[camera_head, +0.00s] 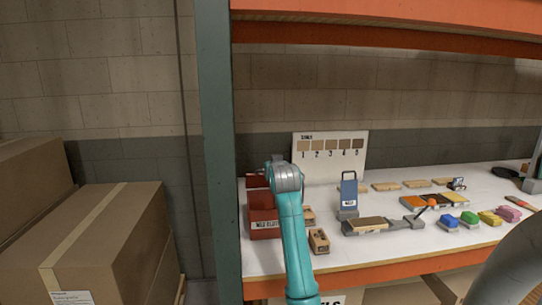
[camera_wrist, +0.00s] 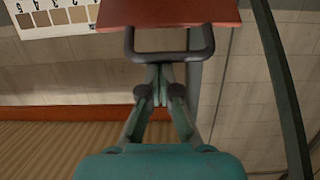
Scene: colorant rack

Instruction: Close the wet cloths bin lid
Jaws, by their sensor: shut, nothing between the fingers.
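The wet cloths bin (camera_head: 263,222) is a red box with a white label at the left end of the shelf, partly hidden by my arm. A red panel, apparently its lid (camera_head: 257,181), stands raised at its back. In the wrist view the red lid (camera_wrist: 168,13) is at the top, with a dark U-shaped handle (camera_wrist: 203,42) hanging from it. My gripper (camera_wrist: 160,72) is shut and empty, its fingertips at the handle's crossbar; I cannot tell whether they touch. In the head view my arm hides the fingers.
A blue holder (camera_head: 348,192) and wooden blocks (camera_head: 319,240) stand right of the bin. A numbered colour board (camera_head: 330,157) stands behind. A green rack post (camera_head: 217,150) is close on the left, and an orange beam (camera_head: 390,25) runs overhead.

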